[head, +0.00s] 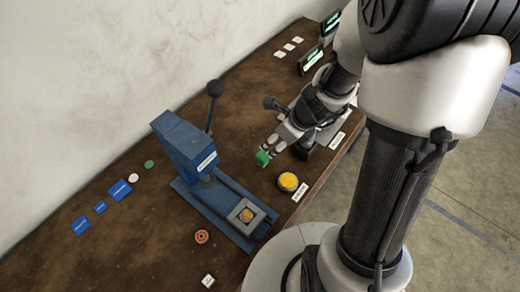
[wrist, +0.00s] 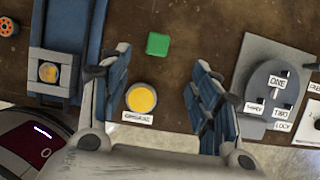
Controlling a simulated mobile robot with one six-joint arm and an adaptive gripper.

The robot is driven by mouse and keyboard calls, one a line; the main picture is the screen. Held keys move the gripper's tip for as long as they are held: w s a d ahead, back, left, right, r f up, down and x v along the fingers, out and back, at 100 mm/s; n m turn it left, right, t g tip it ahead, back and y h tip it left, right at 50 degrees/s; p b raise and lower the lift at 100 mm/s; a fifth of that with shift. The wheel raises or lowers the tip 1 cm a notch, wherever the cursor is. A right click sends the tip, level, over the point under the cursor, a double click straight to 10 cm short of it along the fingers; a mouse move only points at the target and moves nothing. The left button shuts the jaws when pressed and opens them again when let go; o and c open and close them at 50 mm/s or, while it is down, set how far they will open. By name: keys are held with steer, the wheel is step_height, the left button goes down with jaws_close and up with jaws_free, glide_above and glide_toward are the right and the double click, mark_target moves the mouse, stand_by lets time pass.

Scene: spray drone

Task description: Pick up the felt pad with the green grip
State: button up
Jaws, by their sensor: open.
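The green grip (head: 262,157) shows in the head view at my fingertips, above or on the brown table. In the wrist view the green grip (wrist: 158,44) is a small green square just beyond the fingertips, between their lines and nearer the left finger. No felt is clearly visible under it. My gripper (head: 272,146) is open and points down toward it; in the wrist view my gripper (wrist: 162,60) has its fingers wide apart with nothing between the tips. I cannot tell the exact height gap.
A yellow round pad (head: 288,182) with a label lies close by. A blue lever press (head: 185,150) stands to the left, holding a yellow-centred piece (head: 247,214). A grey plate with a labelled dark knob (wrist: 275,85) is on the right. An orange ring (head: 202,236) lies near the front.

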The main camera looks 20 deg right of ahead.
mark_target(264, 156)
steer(key=b+x, duration=0.6)
steer(key=x, duration=0.4)
steer(key=shift+a+f, duration=0.1)
steer(key=shift+f, duration=0.1)
steer(key=b+x, duration=0.2)
steer(key=x, duration=0.1)
steer(key=b+x, duration=0.1)
steer(key=x, duration=0.1)
steer(key=shift+s+f+b, duration=0.2)
steer(key=shift+s+b, duration=0.05)
steer(key=shift+b, duration=0.05)
steer(key=shift+r, duration=0.15)
steer(key=c, duration=1.2)
steer(key=shift+c, duration=0.2)
step_height(264, 156, up, 20)
steer(key=p, duration=1.5)
